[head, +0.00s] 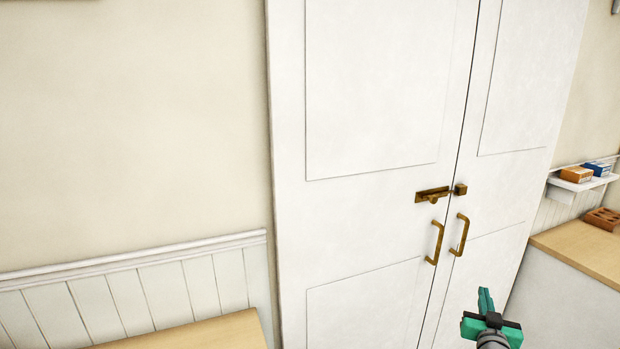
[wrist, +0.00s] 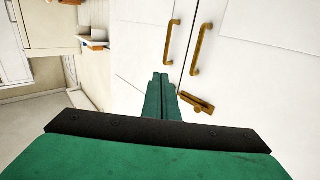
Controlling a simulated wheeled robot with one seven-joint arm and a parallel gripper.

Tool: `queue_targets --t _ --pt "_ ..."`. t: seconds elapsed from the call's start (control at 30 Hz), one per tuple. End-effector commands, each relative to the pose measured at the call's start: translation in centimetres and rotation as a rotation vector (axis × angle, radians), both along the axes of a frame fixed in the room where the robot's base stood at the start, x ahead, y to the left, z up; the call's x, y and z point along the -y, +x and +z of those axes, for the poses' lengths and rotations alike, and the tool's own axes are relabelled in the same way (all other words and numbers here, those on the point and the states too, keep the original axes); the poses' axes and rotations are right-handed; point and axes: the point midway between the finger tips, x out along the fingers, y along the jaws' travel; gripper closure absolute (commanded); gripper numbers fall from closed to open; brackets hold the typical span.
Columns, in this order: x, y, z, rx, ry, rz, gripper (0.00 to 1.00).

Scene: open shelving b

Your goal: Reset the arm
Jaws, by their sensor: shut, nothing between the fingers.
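My gripper (head: 486,300) is green with a dark band, low at the right of the head view. Its fingers are shut and empty. In the wrist view the closed fingers (wrist: 160,88) point toward a tall white double-door cupboard (head: 370,230). The gripper stands in front of the right door, below the two brass handles in the head view, and looks apart from them. The left handle (head: 435,242) and right handle (head: 462,234) are upright. A brass latch (head: 434,195) sits above them, beside a small catch (head: 460,190) across the door gap. Both doors look closed.
A wooden counter (head: 590,252) stands at the right, with a brown brick-like block (head: 603,218) on it. Above it, a small white shelf (head: 590,184) holds an orange box (head: 576,174) and a blue box (head: 598,168). Another wooden top (head: 215,334) is at the lower left.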

Motion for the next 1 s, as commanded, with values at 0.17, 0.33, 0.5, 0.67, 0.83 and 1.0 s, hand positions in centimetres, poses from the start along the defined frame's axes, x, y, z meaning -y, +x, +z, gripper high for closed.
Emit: queue_targets --t 0.17,0.33,0.5,0.67,0.83,1.0 --pt "-1.4 -0.2 -1.6 -0.002 0.01 0.005 1.0" --pt "-3.5 -0.8 -3.9 -0.006 0.021 0.01 1.0" --pt "-6.1 -1.6 -6.7 -0.011 0.034 0.017 1.0" --pt "-9.6 -2.9 -10.1 -0.019 0.052 0.027 1.0" --pt "-15.1 -5.8 -15.0 -0.035 0.076 0.044 1.0" --pt "-21.0 -9.8 -19.3 -0.051 0.095 0.063 1.0"
